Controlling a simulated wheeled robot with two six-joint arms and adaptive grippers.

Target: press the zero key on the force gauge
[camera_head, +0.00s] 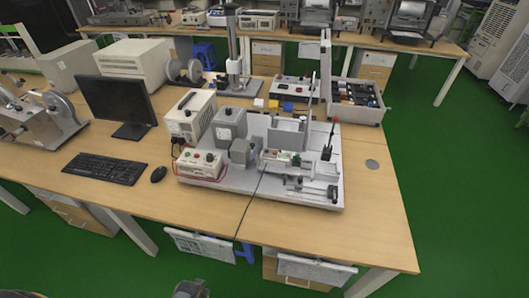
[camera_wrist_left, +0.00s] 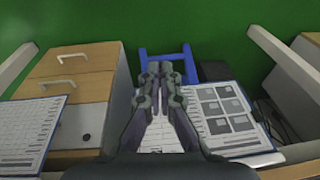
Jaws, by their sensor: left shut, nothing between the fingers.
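A vertical test stand (camera_head: 233,52) with a column and a grey base stands at the back of the near table, left of centre in the head view. A small unit on its column may be the force gauge, but it is too small to tell, and I cannot make out a zero key. My left gripper (camera_wrist_left: 166,70) is shut and empty in the left wrist view. It points at the floor area by the table's drawers, and no gauge shows there. A dark piece of my arm shows at the bottom edge of the head view. My right gripper is not in view.
A grey fixture plate (camera_head: 320,196) with several devices fills the table's middle. A monitor (camera_head: 115,98), keyboard (camera_head: 104,168) and mouse (camera_head: 158,174) are at left. A parts tray (camera_head: 357,112) stands at right. Clipboards (camera_wrist_left: 234,118) and a blue stool (camera_wrist_left: 143,69) show in the wrist view.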

